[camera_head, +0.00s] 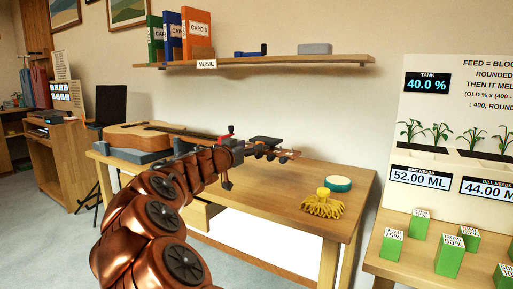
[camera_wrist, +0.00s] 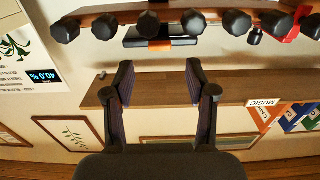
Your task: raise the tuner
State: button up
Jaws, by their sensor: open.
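A guitar (camera_head: 140,137) lies on the wooden bench, its neck pointing right. A dark, flat device that looks like the tuner (camera_head: 266,141) sits at the headstock (camera_head: 285,153). In the wrist view, the likely tuner (camera_wrist: 160,41) is a dark box with an orange strip, partly hidden behind the headstock (camera_wrist: 110,15) and its dark pegs. My gripper (camera_wrist: 160,78) is open and empty, its fingers apart from the tuner and below it in that picture. In the head view, my arm hides part of the neck, and the fingers are hard to make out.
A red piece (camera_head: 226,132), perhaps a capo, stands at the neck close to my wrist. A wall shelf (camera_head: 280,61) with binders hangs behind the bench (camera_head: 270,182). A yellow tasselled object (camera_head: 322,206) and a teal-and-white round item (camera_head: 338,183) lie right, with bare bench around them.

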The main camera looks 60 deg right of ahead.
aim_at(261, 141)
jog(key=shift+w+d, duration=0.1)
jog(key=shift+d, duration=2.3)
grip_shut()
